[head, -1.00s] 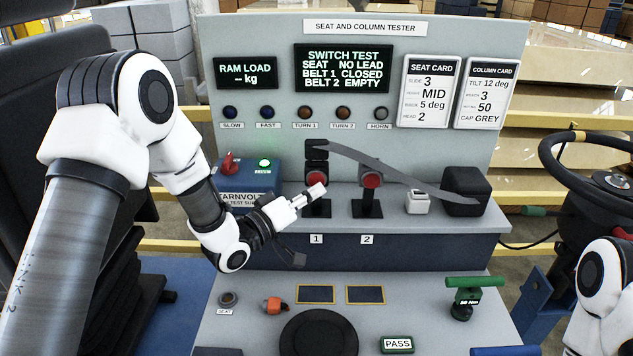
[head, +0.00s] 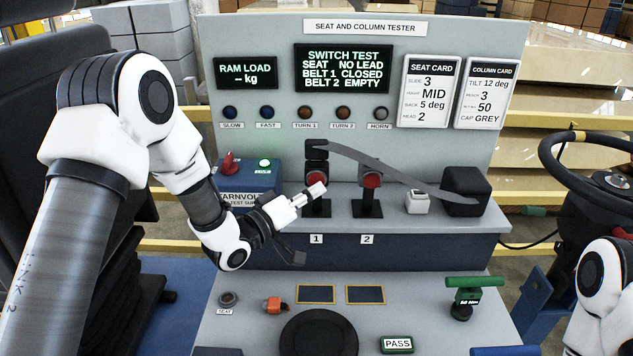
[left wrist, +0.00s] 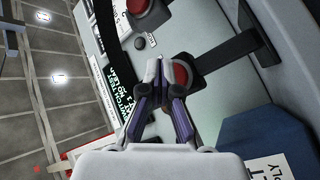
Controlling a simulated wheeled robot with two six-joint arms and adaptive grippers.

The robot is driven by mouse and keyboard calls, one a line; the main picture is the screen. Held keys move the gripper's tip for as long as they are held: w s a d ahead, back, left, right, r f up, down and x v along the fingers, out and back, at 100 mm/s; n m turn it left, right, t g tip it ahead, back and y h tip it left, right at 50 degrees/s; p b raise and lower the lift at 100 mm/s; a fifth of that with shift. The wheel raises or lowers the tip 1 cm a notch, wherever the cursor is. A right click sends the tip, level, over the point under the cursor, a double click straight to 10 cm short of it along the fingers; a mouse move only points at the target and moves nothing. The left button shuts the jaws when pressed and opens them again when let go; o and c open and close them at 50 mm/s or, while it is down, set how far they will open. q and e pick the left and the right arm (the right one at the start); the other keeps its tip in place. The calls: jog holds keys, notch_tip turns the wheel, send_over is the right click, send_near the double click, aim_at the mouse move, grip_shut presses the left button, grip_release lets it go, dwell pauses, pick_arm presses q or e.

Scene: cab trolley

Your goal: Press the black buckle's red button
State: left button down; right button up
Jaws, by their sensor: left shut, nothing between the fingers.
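The black buckle (head: 316,157) stands upright on its stand above label 1, with a belt end at its top. Its red button (head: 316,177) faces me. My left gripper (head: 319,189) is shut and empty, its fingertips just in front of the button's lower edge. In the left wrist view the shut fingertips (left wrist: 164,66) lie right beside the red button (left wrist: 182,75); I cannot tell whether they touch it. A second, greyer buckle (head: 370,168) with a red button stands above label 2. My right gripper is not in view.
A grey belt (head: 400,174) runs from buckle 1 across buckle 2 to a black block (head: 466,190). A blue box (head: 248,184) with a red switch stands left. The screen (head: 343,68) reads belt 1 closed, belt 2 empty. A steering wheel (head: 600,165) is at right.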

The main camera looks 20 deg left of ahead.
pick_arm(q)
jog(key=shift+w+a, duration=0.1)
jog(key=shift+w, duration=0.15)
jog(key=shift+w+a, duration=0.15)
jog(key=shift+w, duration=0.35)
dwell(0.7)
jog(key=shift+s+d, duration=0.3)
jog(key=shift+s, duration=0.6)
jog(key=s, duration=0.2)
jog(key=s+d, duration=0.1)
jog(key=s, duration=0.1)
jog(key=shift+s+d+b, duration=0.15)
jog(key=shift+s+b, duration=0.2)
jog(key=shift+s, duration=0.05)
